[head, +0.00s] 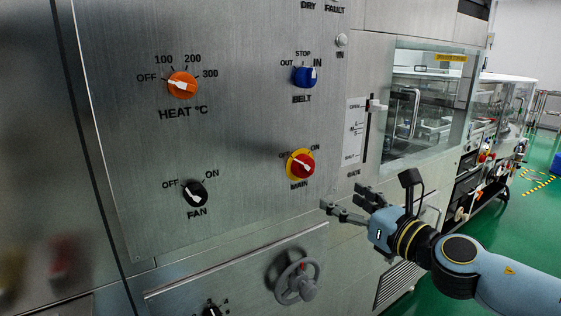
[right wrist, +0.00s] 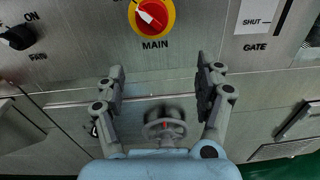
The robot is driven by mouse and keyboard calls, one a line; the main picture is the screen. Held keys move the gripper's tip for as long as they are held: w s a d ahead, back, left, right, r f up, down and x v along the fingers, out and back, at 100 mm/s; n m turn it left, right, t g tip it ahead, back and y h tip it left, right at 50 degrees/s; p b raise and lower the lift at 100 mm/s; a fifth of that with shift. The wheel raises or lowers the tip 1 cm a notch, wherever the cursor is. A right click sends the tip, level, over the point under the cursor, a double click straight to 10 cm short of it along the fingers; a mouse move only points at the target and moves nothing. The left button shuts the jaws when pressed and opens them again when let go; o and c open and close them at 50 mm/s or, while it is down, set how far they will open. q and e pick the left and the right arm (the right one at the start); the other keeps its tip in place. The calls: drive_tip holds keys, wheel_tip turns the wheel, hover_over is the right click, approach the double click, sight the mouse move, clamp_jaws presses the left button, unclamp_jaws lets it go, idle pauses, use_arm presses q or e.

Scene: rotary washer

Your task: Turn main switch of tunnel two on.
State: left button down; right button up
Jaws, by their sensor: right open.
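The main switch (head: 300,164) is a red rotary knob on a yellow disc, with OFF at its upper left and ON at its upper right. Its white pointer is turned toward the OFF side. The main switch also shows at the top of the right wrist view (right wrist: 152,16). My right gripper (head: 344,207) is open and empty, below and to the right of the switch, apart from it. In the right wrist view both fingers of the right gripper (right wrist: 160,80) stand wide apart, below the MAIN label. My left gripper is not in view.
The black fan knob (head: 195,194), orange heat knob (head: 182,85) and blue belt knob (head: 305,76) share the steel panel. A gate lever (head: 376,106) sits at its right. A grey handwheel (head: 297,282) juts out below. Green floor (head: 435,225) lies at the right.

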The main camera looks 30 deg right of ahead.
sight(310, 167)
drive_tip(key=shift+n+y, duration=0.3)
drive_tip(key=shift+n, duration=0.2)
drive_tip(key=w+r, duration=0.1)
drive_tip(key=w, duration=0.2)
drive_tip(key=w+a+r+p, duration=0.1)
drive_tip(key=w, duration=0.2)
drive_tip(key=w+r+p, duration=0.1)
drive_tip(key=w, duration=0.3)
drive_tip(key=shift+a+r, duration=0.1)
drive_tip(key=shift+a, duration=0.05)
drive_tip(key=shift+w+a, duration=0.1)
drive_tip(key=shift+w, duration=0.35)
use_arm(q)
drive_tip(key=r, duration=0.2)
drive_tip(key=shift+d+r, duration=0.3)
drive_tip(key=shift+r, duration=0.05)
use_arm(e)
drive_tip(key=c, duration=0.5)
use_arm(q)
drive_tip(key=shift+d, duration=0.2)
use_arm(e)
drive_tip(key=c, duration=0.6)
